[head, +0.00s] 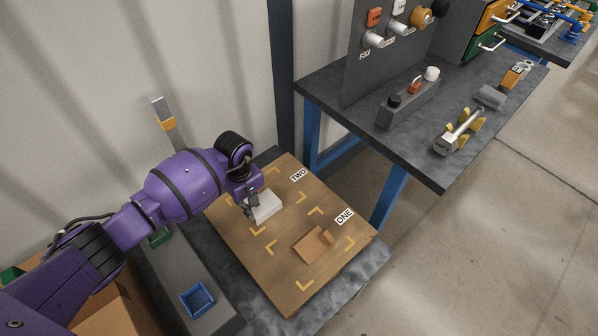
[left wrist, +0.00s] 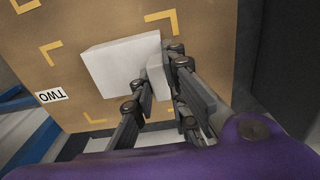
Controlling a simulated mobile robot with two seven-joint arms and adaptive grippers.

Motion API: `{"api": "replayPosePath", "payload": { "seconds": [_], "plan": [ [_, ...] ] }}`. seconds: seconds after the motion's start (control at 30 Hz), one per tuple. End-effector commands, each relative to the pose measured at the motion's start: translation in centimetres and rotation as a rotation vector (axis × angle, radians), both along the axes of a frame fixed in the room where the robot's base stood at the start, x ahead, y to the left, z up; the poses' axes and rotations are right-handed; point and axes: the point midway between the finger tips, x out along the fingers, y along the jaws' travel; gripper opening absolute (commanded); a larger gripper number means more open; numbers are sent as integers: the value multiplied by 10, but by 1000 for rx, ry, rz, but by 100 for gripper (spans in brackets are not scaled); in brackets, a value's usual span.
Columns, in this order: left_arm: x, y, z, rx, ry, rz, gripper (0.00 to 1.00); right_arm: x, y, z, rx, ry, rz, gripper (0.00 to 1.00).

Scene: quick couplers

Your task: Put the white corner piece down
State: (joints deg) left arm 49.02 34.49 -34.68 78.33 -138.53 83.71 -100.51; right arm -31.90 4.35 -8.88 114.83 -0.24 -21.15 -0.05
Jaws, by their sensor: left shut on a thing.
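The white corner piece (head: 265,207) is at the area marked TWO on the wooden board (head: 237,228). It also shows in the left wrist view (left wrist: 118,66), between the yellow corner marks. My left gripper (head: 250,205) is shut on the piece's upright edge; its fingers (left wrist: 160,85) show on both sides of that edge in the wrist view. Whether the piece touches the board or hangs just above it, I cannot tell. My right gripper is not in view.
A brown corner piece (head: 314,245) lies in the area marked ONE. A blue square tray (head: 198,298) sits left of the board. A grey table (head: 330,88) with a panel of couplers (head: 373,40) stands at the back right.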

Motion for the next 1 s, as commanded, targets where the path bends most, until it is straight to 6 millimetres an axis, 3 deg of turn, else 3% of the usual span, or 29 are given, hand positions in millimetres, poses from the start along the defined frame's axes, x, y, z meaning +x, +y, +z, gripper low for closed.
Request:
{"api": "replayPosePath", "payload": {
  "seconds": [0.1,0.13,0.27,0.67,1.0],
  "plan": [
    [-1,0,-5,1,2,-1,0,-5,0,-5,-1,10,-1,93],
    [-2,0,-5,0,3,0,16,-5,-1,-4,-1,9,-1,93],
    [-1,0,-4,0,1,0,32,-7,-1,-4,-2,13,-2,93],
    [1,1,5,0,-1,0,32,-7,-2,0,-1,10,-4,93],
    [0,1,72,1,-3,-2,32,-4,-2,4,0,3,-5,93]
  ]
}}
